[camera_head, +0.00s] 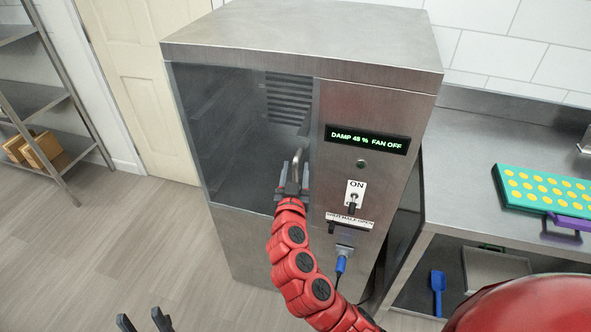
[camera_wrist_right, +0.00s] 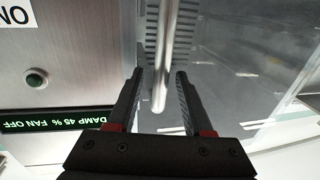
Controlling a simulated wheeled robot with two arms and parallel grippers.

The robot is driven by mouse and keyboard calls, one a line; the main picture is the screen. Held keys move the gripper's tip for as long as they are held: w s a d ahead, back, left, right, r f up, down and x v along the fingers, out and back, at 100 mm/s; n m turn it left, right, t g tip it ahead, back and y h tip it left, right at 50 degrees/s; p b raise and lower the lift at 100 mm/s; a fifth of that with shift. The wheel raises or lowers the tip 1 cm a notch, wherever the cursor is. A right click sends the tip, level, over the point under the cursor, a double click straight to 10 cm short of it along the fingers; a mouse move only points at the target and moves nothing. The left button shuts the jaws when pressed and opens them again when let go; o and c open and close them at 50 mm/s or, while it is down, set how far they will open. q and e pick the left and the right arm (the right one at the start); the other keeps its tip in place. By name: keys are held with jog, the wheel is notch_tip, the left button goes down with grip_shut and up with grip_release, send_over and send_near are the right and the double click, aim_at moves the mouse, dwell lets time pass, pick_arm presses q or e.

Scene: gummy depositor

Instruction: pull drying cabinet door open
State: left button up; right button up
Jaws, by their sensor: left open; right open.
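The drying cabinet (camera_head: 250,255) is a tall steel box with a tinted see-through door (camera_head: 225,130) on its front left, which looks closed. Its metal bar handle (camera_head: 297,160) stands upright at the door's right edge. My right gripper (camera_head: 294,180) is at the handle, with the red arm reaching up from below. In the right wrist view the handle (camera_wrist_right: 162,75) lies between the two open fingers of my right gripper (camera_wrist_right: 158,80); I cannot tell whether they touch it. My left gripper (camera_head: 143,318) is open and empty, low above the floor at the bottom left.
The control panel shows a display (camera_head: 366,139) reading damp 45 %, fan off, and a switch (camera_head: 354,197). A steel counter (camera_head: 475,170) with a teal tray (camera_head: 545,187) stands right. A shelf rack (camera_head: 45,100) stands left. The floor (camera_head: 130,240) before the door is clear.

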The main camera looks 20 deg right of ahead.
grip_shut()
dwell(1.3)
